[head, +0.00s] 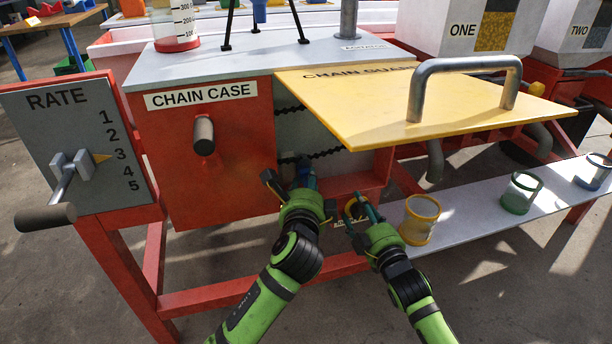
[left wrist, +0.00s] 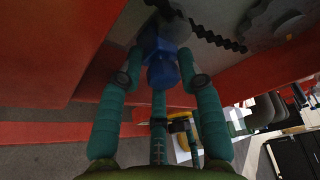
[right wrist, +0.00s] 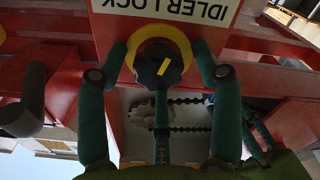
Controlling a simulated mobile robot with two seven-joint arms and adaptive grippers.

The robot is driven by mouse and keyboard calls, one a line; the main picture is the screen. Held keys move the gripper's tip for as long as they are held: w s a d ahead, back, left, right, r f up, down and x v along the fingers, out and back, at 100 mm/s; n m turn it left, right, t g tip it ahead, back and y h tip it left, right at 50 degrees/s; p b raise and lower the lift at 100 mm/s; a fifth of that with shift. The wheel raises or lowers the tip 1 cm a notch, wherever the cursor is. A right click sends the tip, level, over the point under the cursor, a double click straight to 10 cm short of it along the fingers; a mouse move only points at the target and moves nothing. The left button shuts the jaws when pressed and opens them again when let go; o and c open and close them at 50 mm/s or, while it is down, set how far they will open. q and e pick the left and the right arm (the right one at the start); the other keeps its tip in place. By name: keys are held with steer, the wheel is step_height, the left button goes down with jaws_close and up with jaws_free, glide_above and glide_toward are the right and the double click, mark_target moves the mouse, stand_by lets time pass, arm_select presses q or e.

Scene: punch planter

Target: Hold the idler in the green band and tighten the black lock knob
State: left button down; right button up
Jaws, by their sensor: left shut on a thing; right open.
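The blue idler handle (left wrist: 160,62) sits between my left fingers in the left wrist view, at the chain. My left gripper (head: 290,182) is shut on it in the open side of the chain case. The black lock knob (right wrist: 158,66) has a yellow pointer mark and sits in a yellow ring (right wrist: 180,42) under the IDLER LOCK label (right wrist: 170,12). My right gripper (right wrist: 162,60) is open, with a finger on either side of the knob. In the head view my right gripper (head: 355,207) is at the lower frame and partly hides the yellow ring. I cannot make out the green band.
The yellow chain guard (head: 410,105) with its grey handle (head: 465,65) juts out above my right arm. The RATE panel (head: 80,140) and crank are at the left. A pale shelf (head: 470,212) with several coloured cups lies at the right. The chain (left wrist: 220,38) runs near the idler.

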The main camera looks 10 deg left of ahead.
arm_select(q)
steer(key=shift+d+r+p, duration=0.2)
steer(key=shift+r+p, duration=0.45)
steer(key=shift+p, duration=0.15)
arm_select(e)
steer(key=shift+r, duration=0.95)
arm_select(q)
steer(key=shift+r, duration=0.1)
arm_select(e)
steer(key=shift+r, duration=0.1)
arm_select(q)
steer(key=shift+r+p, duration=0.1)
steer(key=shift+p, duration=0.5)
arm_select(e)
steer(key=shift+r, duration=0.5)
arm_select(q)
steer(key=shift+s, duration=0.1)
arm_select(e)
steer(key=shift+r, duration=0.1)
arm_select(q)
steer(key=shift+r+p, duration=0.2)
steer(key=shift+p, duration=0.4)
arm_select(e)
steer(key=shift+r, duration=0.5)
arm_select(q)
steer(key=shift+r+p, duration=0.1)
steer(key=shift+p, duration=0.45)
arm_select(e)
steer(key=shift+r, duration=0.55)
